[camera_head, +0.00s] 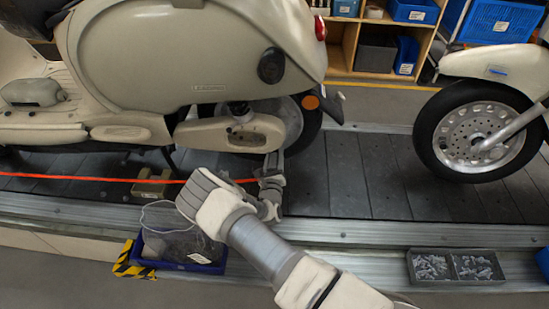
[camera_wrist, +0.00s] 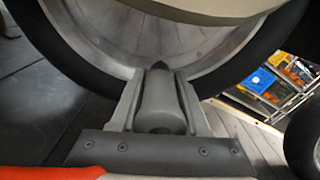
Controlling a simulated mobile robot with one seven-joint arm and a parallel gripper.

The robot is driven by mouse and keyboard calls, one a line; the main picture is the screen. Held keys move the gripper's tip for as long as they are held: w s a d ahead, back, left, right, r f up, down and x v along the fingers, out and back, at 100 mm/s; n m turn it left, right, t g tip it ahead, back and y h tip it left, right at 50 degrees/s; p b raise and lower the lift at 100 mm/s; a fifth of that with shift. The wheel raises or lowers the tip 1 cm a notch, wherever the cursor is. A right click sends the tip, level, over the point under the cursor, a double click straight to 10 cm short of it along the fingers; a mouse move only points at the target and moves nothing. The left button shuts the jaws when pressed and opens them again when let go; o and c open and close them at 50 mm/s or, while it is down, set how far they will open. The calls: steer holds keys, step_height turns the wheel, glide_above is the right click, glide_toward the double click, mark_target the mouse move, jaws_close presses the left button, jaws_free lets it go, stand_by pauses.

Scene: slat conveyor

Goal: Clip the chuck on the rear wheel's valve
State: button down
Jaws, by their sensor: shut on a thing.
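The cream scooter (camera_head: 190,60) stands on the conveyor, its rear wheel (camera_head: 300,125) partly hidden by the body and engine casing. My gripper (camera_head: 273,165) is low beside this wheel. In the wrist view my gripper (camera_wrist: 159,78) is shut on a grey cylindrical chuck (camera_wrist: 158,105), held between both fingers and pointing at the rear wheel's rim (camera_wrist: 95,45). A small dark tip (camera_wrist: 160,65) shows at the chuck's far end, near the rim; I cannot tell whether it is the valve or part of the chuck. An orange hose (camera_head: 100,178) runs from the left toward my gripper.
Another scooter's wheel (camera_head: 480,135) stands to the right on the slats (camera_head: 345,175). A blue bin (camera_head: 180,262) and a grey parts tray (camera_head: 455,268) are along the near edge. Shelves with blue boxes (camera_head: 410,10) stand behind.

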steer(key=shift+w, duration=0.3)
steer(key=shift+c, duration=1.5)
jaws_free()
steer(key=shift+s, duration=0.1)
steer(key=s+p, duration=0.4)
steer(key=s, duration=1.3)
steer(key=shift+s+a, duration=0.15)
steer(key=shift+a, duration=0.1)
